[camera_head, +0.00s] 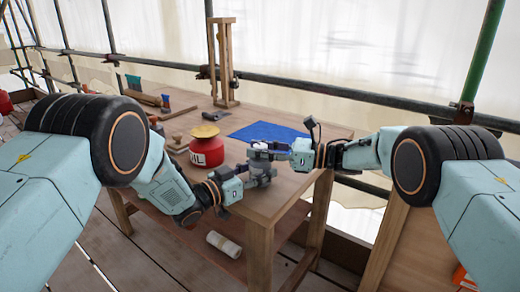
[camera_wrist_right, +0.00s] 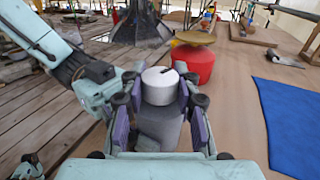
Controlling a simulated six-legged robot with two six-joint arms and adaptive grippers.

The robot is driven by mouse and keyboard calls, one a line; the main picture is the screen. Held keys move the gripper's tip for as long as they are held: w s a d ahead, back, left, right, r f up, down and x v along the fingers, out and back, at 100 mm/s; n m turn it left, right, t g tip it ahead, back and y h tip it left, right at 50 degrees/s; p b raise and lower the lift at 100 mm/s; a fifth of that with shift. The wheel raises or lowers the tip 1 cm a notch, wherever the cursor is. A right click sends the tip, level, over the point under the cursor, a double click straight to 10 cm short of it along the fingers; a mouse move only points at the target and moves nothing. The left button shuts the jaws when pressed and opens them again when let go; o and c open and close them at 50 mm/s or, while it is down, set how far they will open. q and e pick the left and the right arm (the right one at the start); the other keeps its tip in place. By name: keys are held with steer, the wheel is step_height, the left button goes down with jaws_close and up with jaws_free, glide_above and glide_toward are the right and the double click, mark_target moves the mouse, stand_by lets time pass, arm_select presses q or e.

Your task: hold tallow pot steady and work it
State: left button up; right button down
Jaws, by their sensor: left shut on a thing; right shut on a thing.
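The tallow pot appears to be the small grey cylinder (camera_head: 262,170) with a pale round top, upright at the workbench's near corner. In the right wrist view its grey body (camera_wrist_right: 160,128) and whitish lid (camera_wrist_right: 159,84) stand between purple finger pads. My left gripper (camera_head: 246,182) is shut on the pot's lower part from the left. My right gripper (camera_head: 268,149) is shut on its upper part from the right. The fingers hide much of the pot's sides. I cannot tell whether its base touches the bench.
A red container (camera_head: 207,152) with a yellow dish (camera_head: 205,131) on top stands close behind to the left. A blue sheet (camera_head: 268,132) lies flat behind the pot. A wooden frame (camera_head: 223,65) stands at the back. A pale roll (camera_head: 223,244) lies on the lower shelf.

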steer(key=shift+r, duration=0.1)
stand_by(0.3)
steer(key=c, duration=0.9)
jaws_free()
steer(key=shift+c, duration=0.2)
steer(key=shift+d, duration=0.1)
steer(key=v, duration=1.2)
steer(key=shift+w, duration=0.1)
